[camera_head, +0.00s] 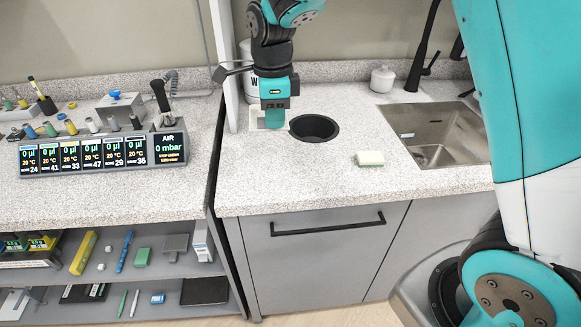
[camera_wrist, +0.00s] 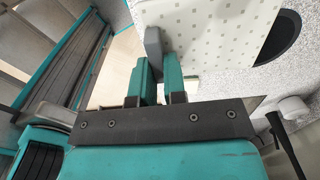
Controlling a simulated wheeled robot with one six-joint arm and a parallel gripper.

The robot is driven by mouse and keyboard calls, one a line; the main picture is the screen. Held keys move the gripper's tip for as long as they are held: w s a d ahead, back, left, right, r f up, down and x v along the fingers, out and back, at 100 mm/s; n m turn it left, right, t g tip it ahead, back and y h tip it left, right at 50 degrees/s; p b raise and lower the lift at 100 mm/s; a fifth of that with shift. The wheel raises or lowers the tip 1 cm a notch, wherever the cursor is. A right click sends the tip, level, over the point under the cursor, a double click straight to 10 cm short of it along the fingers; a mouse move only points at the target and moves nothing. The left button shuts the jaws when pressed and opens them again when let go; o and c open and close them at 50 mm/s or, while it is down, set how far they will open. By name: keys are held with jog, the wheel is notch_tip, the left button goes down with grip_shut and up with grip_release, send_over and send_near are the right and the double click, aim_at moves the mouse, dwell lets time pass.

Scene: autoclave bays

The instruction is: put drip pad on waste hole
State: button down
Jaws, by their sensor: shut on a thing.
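My gripper (camera_head: 274,115) is low over the counter, just left of the waste hole (camera_head: 313,128), a round dark opening. It is shut on the drip pad, seen in the wrist view as a white dotted sheet (camera_wrist: 215,28) with a grey edge piece (camera_wrist: 153,42) at my fingertips (camera_wrist: 159,80). In the head view only a pale part of the pad (camera_head: 257,119) shows beside my fingers. In the wrist view the pad lies left of the dark hole (camera_wrist: 281,38) and overlaps its near side in the picture; I cannot tell its height above the counter.
A pale sponge (camera_head: 369,158) lies right of the hole, before the steel sink (camera_head: 437,133). A white upright panel (camera_head: 229,85) and a white canister (camera_head: 249,72) stand close to my gripper. The left counter holds a dispenser display (camera_head: 100,153).

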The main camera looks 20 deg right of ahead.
aim_at(278, 183)
notch_tip(278, 183, down, 16)
jog(key=shift+r+p, duration=0.1)
jog(key=shift+p, duration=1.05)
jog(key=c, duration=1.2)
grip_release()
